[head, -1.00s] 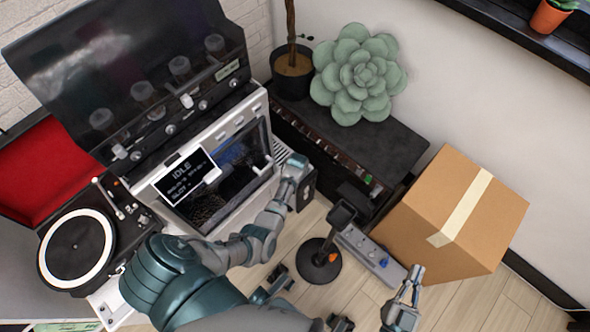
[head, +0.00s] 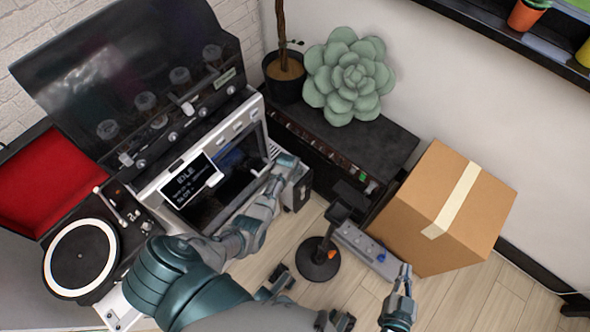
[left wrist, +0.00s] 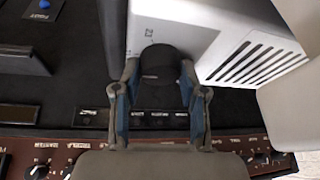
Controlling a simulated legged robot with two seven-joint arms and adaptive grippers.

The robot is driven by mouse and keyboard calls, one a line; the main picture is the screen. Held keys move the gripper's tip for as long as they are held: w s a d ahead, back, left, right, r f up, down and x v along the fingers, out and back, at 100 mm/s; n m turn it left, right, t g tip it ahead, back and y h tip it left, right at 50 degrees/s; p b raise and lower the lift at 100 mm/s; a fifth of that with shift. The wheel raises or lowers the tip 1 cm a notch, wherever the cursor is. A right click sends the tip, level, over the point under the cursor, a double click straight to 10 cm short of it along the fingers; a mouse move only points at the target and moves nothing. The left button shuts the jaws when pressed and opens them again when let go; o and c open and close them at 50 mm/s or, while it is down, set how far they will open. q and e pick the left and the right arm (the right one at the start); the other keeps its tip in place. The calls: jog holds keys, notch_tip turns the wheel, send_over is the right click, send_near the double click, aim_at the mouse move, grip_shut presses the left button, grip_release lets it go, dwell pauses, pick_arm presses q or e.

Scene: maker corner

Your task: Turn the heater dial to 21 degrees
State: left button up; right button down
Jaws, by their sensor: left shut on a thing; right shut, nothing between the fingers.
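The heater dial (left wrist: 158,66) is a dark round knob on a white casing (left wrist: 185,28) in the left wrist view. Small markings stand beside the knob; I cannot read them surely. My left gripper (left wrist: 156,92) has one blue-padded finger on each side of the dial and is shut on it. In the head view my left arm reaches to the white slatted casing (head: 274,149); its fingers and the dial are hidden there. My right gripper (head: 404,272) is shut and empty, in front of the cardboard box.
A machine with a screen reading IDLE (head: 190,180) and a record player (head: 82,258) stand at left. A black amplifier (head: 385,140) bears a succulent (head: 350,75). A cardboard box (head: 440,210), a black stand (head: 318,258) and a grey pedal strip (head: 367,250) are at right.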

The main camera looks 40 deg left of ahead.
pick_arm(q)
jog(key=o, duration=1.1)
jog(key=shift+f, duration=0.1)
jog(key=shift+o, duration=0.2)
